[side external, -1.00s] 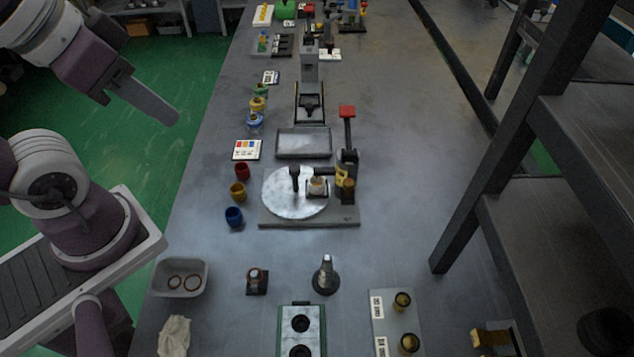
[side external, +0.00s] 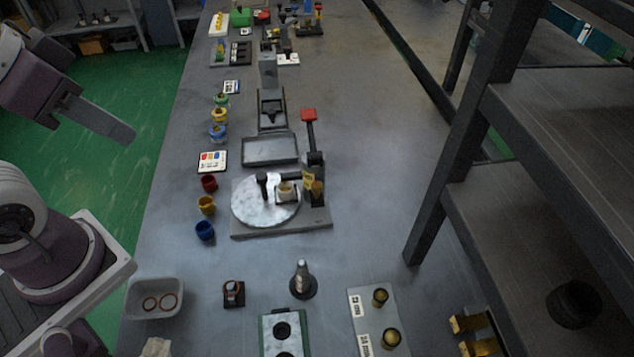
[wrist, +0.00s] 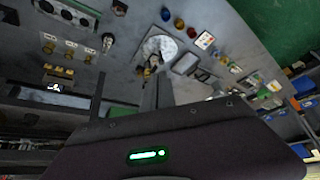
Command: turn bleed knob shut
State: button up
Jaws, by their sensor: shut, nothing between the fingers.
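My gripper (side external: 126,132) is at the upper left of the side view, shut and empty, high over the green floor and left of the bench. Its grey fingers also show in the wrist view (wrist: 158,90), touching nothing. A green-edged block (side external: 287,335) with dark round ports is cut by the bottom edge of the side view. Right of it, a pale plate (side external: 372,310) carries two brass round fittings (side external: 380,297). Brass blocks (side external: 470,322) sit farther right. I cannot tell which part is the bleed knob.
A round pale disc (side external: 250,205) on a grey base, a dark cone-shaped piece (side external: 302,280) and a grey tray (side external: 139,303) with two rings stand on the bench. Red, yellow and blue cups (side external: 205,230) line its left side. A dark shelf frame (side external: 455,150) rises at the right.

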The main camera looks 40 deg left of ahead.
jog(key=o, duration=0.4)
jog(key=shift+w, duration=0.2)
jog(key=shift+c, duration=0.2)
jog(key=o, duration=0.5)
jog(key=w+m, duration=0.2)
jog(key=w, duration=0.1)
jog(key=w+d+m+g+y, duration=0.1)
jog(key=w+m, duration=0.2)
jog(key=w+m+g, duration=0.1)
jog(key=w+m, duration=0.2)
jog(key=shift+d+y, duration=0.3)
jog(key=shift+d, duration=0.1)
jog(key=shift+c, duration=0.2)
jog(key=m+g+y, duration=0.2)
jog(key=m, duration=1.2)
send_over(317, 185)
jog(key=s+d, duration=0.1)
jog(key=d, duration=0.2)
notch_tip(317, 185, down, 17)
jog(key=shift+m+y, duration=0.3)
jog(key=x, duration=0.6)
jog(key=shift+f, duration=0.35)
jog(key=shift+a+f, duration=0.1)
jog(key=shift+f, duration=0.15)
grip_shut()
